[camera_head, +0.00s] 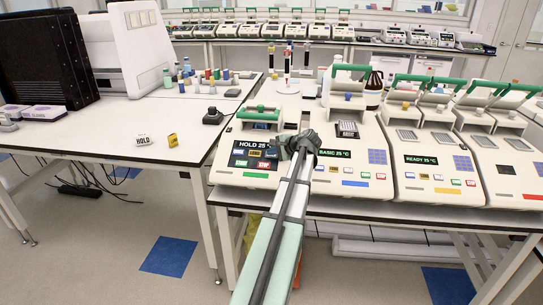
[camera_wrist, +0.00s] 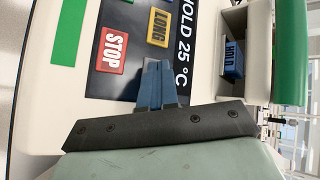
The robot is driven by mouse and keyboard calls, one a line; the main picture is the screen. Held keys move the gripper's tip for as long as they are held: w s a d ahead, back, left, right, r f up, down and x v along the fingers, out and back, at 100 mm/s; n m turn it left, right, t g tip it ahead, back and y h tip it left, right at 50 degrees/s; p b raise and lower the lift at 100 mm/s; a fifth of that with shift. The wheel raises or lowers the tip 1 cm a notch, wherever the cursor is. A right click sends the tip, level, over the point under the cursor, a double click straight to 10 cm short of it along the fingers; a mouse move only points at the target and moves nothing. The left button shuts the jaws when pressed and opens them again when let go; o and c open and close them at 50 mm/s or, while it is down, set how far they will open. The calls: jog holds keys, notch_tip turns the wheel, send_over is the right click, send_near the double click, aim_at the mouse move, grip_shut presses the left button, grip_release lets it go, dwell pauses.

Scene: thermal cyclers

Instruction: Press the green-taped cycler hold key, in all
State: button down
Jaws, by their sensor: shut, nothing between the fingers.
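The green-taped cycler (camera_head: 225,166) is the leftmost front machine, with a green tape strip (camera_head: 235,174) on its front. Its black panel reads "HOLD 25 °C" (camera_head: 252,144). In the wrist view I see the green tape (camera_wrist: 68,30), a red STOP key (camera_wrist: 112,50) and a yellow LONG key (camera_wrist: 158,27). A blue piece marked HOLD (camera_wrist: 234,57) sits in a recess beside the display. My gripper (camera_wrist: 158,66) is shut and empty, its blue fingertips over the panel near the LONG key. Contact cannot be told. The gripper body hides part of the panel.
A cycler reading "BASIC 25 °C" (camera_head: 332,153) stands close on the right, with more cyclers beyond. On the left table (camera_head: 90,130) are a small HOLD sign (camera_head: 143,140), a yellow block (camera_head: 172,140) and several bottles. A floor gap separates the tables.

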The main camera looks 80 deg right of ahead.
jog(key=shift+a+r, duration=0.3)
jog(key=shift+r, duration=0.3)
jog(key=r, duration=0.1)
jog(key=a+r, duration=0.1)
jog(key=r, duration=0.1)
jog(key=a+r, duration=0.1)
jog(key=shift+r, duration=0.25)
dwell(0.3)
dwell(0.7)
